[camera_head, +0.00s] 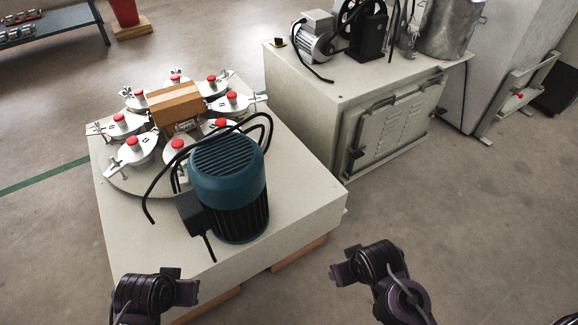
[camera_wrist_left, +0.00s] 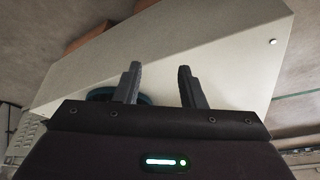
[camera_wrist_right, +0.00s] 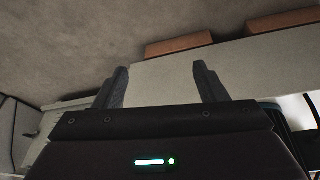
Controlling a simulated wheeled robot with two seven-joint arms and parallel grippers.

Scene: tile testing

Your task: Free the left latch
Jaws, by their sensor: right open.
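The grey cabinet (camera_head: 310,95) at the centre right has a louvred door panel (camera_head: 398,122) on its front. A small dark latch (camera_head: 356,153) sits at the panel's left edge. Another dark fitting (camera_head: 439,111) is at its right edge; its state is too small to tell. My left gripper (camera_head: 192,287) is low at the left, by the front of the tile machine; its fingers are apart and empty in the left wrist view (camera_wrist_left: 160,76). My right gripper (camera_head: 342,268) is over the floor below the cabinet, open and empty in the right wrist view (camera_wrist_right: 161,76). Neither touches the latch.
The machine's pale base (camera_head: 300,200) stands left of the cabinet, carrying a blue-green motor (camera_head: 227,170), black cables and a round plate with red-knobbed clamps. A motor (camera_head: 312,42) and metal vessel (camera_head: 450,30) stand on the cabinet. The floor (camera_head: 460,220) before the cabinet is clear.

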